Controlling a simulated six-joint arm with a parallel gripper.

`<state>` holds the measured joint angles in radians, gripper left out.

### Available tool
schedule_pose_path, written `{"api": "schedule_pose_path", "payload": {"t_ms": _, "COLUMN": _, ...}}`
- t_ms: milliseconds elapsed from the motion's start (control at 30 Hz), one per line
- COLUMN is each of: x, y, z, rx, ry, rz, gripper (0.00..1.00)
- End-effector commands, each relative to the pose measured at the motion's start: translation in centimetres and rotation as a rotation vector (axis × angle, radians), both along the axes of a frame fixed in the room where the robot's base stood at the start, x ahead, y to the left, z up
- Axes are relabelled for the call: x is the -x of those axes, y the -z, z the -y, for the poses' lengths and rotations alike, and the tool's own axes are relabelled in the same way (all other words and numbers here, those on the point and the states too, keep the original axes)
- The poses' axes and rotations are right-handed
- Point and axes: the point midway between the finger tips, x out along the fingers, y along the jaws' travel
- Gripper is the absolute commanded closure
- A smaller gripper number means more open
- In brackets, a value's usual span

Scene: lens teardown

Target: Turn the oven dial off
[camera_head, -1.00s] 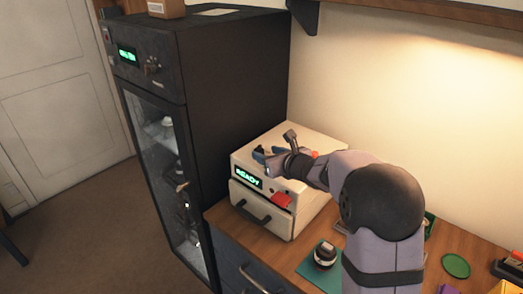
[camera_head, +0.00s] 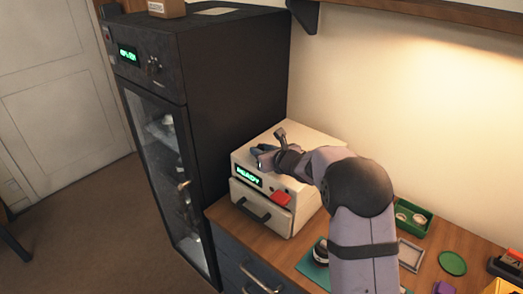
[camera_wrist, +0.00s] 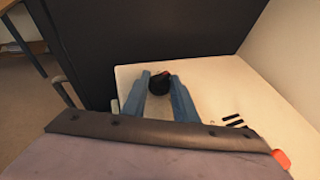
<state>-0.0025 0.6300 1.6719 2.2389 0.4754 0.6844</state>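The oven (camera_head: 300,150) is a cream box on the bench with a green lit display reading READY on its front. My gripper (camera_head: 258,157) is at the oven's upper front, pointing left, above the display. In the wrist view, my gripper's two blue fingers (camera_wrist: 160,76) are apart, with a dark round knob (camera_wrist: 160,82), likely the dial, between their tips. The gap beside the knob is too small to tell whether the fingers touch it. The dial is hidden by my gripper in the head view, and its setting cannot be read.
A tall black cabinet (camera_head: 235,90) with a glass door stands just left of the oven. A red part (camera_head: 281,198) and a handle (camera_head: 252,207) are on the oven's front. A green tray (camera_head: 412,218), a grey tray (camera_head: 411,255) and a green disc (camera_head: 453,263) lie on the bench.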

Motion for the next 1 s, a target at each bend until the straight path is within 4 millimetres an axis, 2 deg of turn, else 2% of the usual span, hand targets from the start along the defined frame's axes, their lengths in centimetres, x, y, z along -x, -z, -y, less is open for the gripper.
{"api": "schedule_pose_path", "payload": {"t_ms": 467, "x": -0.03, "y": -0.25, "z": 0.23, "rx": 0.000, "ry": -0.053, "rz": -0.002, "gripper": 0.96}}
{"api": "schedule_pose_path", "payload": {"t_ms": 1000, "x": -0.45, "y": -0.08, "z": 0.80, "rx": 0.000, "ry": -0.400, "rz": -0.001, "gripper": 0.96}}
